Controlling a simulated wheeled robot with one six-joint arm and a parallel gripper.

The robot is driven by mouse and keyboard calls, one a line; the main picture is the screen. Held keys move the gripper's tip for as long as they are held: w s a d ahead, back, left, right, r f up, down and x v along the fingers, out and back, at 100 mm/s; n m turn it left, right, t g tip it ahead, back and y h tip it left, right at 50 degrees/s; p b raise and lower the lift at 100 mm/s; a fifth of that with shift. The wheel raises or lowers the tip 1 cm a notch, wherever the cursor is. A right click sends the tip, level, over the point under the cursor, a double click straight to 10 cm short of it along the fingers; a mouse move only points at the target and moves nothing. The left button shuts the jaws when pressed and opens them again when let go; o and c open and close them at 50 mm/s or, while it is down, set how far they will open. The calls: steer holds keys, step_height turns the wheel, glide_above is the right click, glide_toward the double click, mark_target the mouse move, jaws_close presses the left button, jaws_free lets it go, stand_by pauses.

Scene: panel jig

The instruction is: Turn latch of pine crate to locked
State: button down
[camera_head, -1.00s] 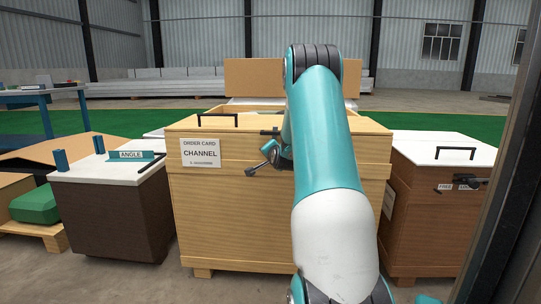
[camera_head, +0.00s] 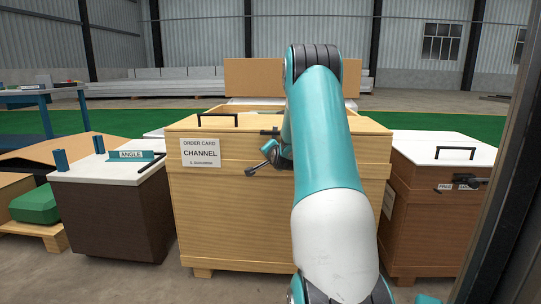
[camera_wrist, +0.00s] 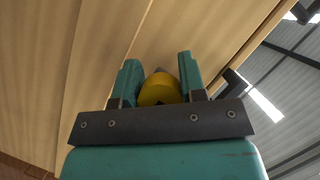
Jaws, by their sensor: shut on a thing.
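The pine crate (camera_head: 235,225) stands in the middle of the head view, with a white order card (camera_head: 201,153) reading CHANNEL on its front. My arm covers the right part of its front. In the wrist view the crate's pale wood (camera_wrist: 100,60) fills the left side. My gripper (camera_wrist: 160,67) has its two teal fingers on either side of a yellow rounded knob (camera_wrist: 158,91), close against the wood, and is shut on it. The knob appears to be the latch's grip. The rest of the latch and its locked or free marking are hidden.
A brown crate (camera_head: 420,215) with a white lid and a black latch (camera_head: 464,182) stands at right. A dark brown box (camera_head: 115,215) labelled ANGLE stands at left. A dark post (camera_head: 505,150) rises at the right edge.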

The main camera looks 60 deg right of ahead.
steer(key=shift+s+d+r, duration=0.2)
steer(key=shift+d+r, duration=0.15)
steer(key=shift+r, duration=0.05)
steer(key=c, duration=0.7)
jaws_free()
steer(key=shift+s, duration=0.1)
steer(key=shift+w+a+f, duration=0.2)
steer(key=p+v, duration=0.2)
steer(key=v, duration=1.5)
steer(key=shift+a, duration=0.2)
steer(key=shift+r, duration=0.1)
